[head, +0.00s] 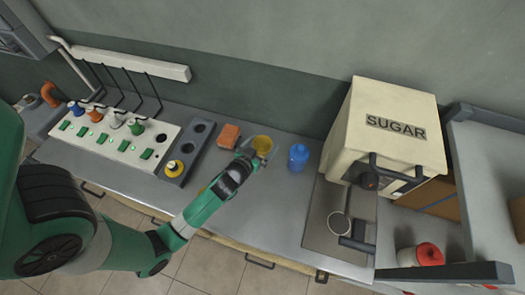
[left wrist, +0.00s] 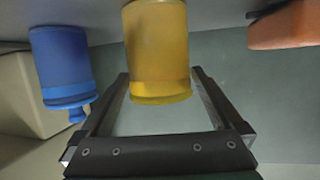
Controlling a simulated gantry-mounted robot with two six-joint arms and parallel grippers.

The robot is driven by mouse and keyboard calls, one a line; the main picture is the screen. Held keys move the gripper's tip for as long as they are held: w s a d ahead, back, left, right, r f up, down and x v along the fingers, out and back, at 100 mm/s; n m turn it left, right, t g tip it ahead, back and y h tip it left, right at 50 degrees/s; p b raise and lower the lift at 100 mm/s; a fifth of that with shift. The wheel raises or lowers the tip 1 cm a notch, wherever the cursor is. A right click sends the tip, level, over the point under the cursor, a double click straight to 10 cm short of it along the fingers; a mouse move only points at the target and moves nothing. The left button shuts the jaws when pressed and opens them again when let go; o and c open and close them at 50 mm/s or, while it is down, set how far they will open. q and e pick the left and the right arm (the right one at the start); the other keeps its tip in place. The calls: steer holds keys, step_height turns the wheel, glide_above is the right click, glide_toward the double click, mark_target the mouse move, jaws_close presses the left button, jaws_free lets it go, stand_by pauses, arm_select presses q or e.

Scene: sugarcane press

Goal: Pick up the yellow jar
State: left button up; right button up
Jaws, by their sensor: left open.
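The yellow jar (head: 263,144) stands on the grey counter, left of a blue jar (head: 298,157). My left gripper (head: 255,155) is right at the yellow jar in the head view and partly covers it. In the left wrist view the yellow jar (left wrist: 158,45) lies at the opening between the two spread fingertips (left wrist: 158,74). The gripper is open, and I cannot tell whether either finger touches the jar. The blue jar (left wrist: 60,60) shows left of the fingers there. My right gripper is not in view.
A button panel (head: 117,137) and a grey rack with a yellow-topped item (head: 174,167) stand further left. The cream SUGAR press (head: 390,125) stands right. The counter's front middle is clear.

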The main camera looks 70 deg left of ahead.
mark_target(263, 140)
arm_select(q)
steer(key=shift+c, duration=0.3)
steer(key=shift+r, duration=0.1)
steer(key=c, duration=1.4)
step_height(263, 140, up, 3)
steer(key=shift+r+p, duration=0.1)
steer(key=shift+p, duration=0.8)
steer(key=s+d+r+p, duration=0.3)
steer(key=s+d+r, duration=0.5)
steer(key=s, duration=0.3)
steer(key=shift+d+r, duration=0.35)
steer(key=shift+r, duration=0.5)
